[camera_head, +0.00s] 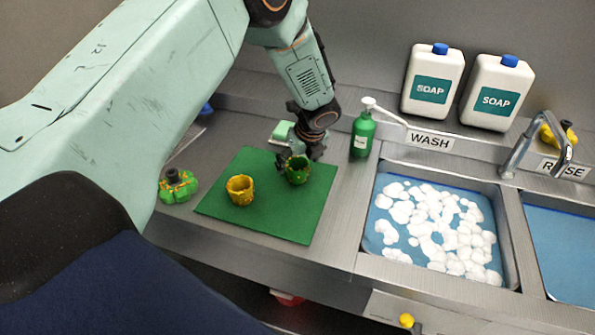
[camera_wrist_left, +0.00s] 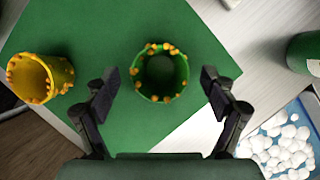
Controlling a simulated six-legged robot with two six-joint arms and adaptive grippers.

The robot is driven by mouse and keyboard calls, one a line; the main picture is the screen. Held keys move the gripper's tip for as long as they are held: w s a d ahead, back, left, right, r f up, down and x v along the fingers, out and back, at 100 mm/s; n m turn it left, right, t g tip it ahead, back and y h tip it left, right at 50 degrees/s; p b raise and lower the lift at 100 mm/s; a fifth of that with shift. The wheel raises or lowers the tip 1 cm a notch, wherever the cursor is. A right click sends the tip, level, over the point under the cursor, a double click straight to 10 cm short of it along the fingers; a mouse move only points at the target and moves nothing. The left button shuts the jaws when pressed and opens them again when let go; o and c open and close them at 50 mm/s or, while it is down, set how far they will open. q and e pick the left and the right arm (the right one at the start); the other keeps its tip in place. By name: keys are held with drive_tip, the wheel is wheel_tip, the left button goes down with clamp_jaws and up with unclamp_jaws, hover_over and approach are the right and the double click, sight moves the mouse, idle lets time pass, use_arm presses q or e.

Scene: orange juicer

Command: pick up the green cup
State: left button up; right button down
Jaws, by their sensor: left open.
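The green cup (camera_head: 297,170) stands on the green mat (camera_head: 270,229) near its right edge, with orange bits around its rim. In the left wrist view the cup (camera_wrist_left: 161,73) is upright with its mouth toward the camera, ahead of and between the two fingers. My left gripper (camera_head: 302,152) is at the cup from behind and above in the head view. In the wrist view the left gripper (camera_wrist_left: 160,84) is open, with a finger on each side and visible gaps to the cup. My right gripper is not in view.
A green soap bottle (camera_head: 362,133) stands to the right, beside the foamy wash sink (camera_head: 437,230). A green and orange object (camera_head: 178,186) lies left of the mat. The mat's front is clear.

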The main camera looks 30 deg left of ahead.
use_arm(q)
drive_tip(key=shift+x, duration=0.8)
drive_tip(key=shift+f, duration=0.1)
drive_tip(key=shift+f, duration=0.1)
drive_tip(key=shift+w, duration=0.1)
drive_tip(key=shift+c, duration=0.3)
drive_tip(key=shift+f, duration=0.1)
drive_tip(key=c, duration=1.2)
